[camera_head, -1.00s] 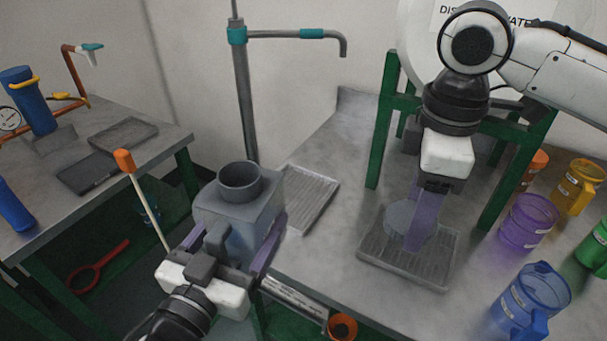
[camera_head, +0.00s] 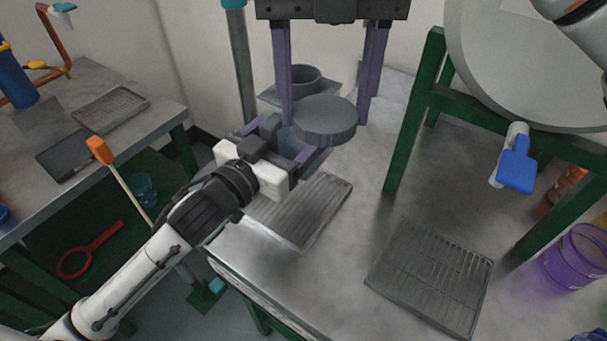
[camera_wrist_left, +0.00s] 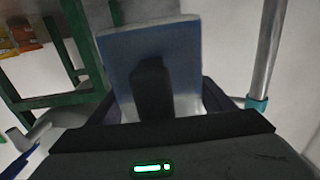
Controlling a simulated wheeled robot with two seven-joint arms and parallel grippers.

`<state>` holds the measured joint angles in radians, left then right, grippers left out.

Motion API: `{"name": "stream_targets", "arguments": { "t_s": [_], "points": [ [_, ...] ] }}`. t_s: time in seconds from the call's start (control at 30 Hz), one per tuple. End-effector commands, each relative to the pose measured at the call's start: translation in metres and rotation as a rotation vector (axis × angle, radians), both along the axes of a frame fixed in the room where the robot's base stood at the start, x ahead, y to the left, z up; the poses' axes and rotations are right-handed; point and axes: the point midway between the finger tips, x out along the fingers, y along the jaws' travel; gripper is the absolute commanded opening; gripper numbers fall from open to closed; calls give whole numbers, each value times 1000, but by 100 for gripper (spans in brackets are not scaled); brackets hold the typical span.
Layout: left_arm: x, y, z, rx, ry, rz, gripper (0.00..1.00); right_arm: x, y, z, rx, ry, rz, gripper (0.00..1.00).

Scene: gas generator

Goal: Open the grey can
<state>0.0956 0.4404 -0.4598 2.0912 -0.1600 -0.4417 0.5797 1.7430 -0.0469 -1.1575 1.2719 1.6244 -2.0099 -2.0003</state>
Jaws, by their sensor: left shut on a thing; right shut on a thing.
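The grey can (camera_head: 268,97) is a square-bodied container with a round open neck (camera_head: 300,78) on top; my grippers and the disc hide much of its body. My left gripper (camera_head: 285,138) is shut on the can's body, which fills the middle of the left wrist view as a blue-grey block (camera_wrist_left: 185,65). My right gripper (camera_head: 326,112) comes down from the top edge with purple fingers on both sides of a flat round grey lid (camera_head: 325,122). It is shut on the lid, which appears in front of the neck and apart from it.
A ribbed tray (camera_head: 305,215) lies below the can, and a grid tray (camera_head: 435,278) lies at right on the metal table. A large drum on a green frame (camera_head: 412,120) with a blue-handled tap (camera_head: 515,170) stands at right. A metal pole (camera_head: 240,70) stands behind the can.

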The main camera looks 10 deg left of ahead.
Motion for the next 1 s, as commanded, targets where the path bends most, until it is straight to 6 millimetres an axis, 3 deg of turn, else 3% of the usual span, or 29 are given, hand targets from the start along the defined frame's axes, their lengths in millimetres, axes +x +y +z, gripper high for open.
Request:
{"name": "stream_targets", "arguments": {
  "t_s": [0.23, 0.7, 1.0],
  "points": [
    [0, 0, -40, -4, -3, -1, 12, 0, 1, -7, 0, -1, 12, 31],
    [0, -1, -89, -5, -4, -1, 12, 0, 0, -15, 0, -1, 10, 31],
    [0, -1, -93, -3, -8, -2, 12, 0, 0, -15, 0, -1, 9, 31]
  ]
}}
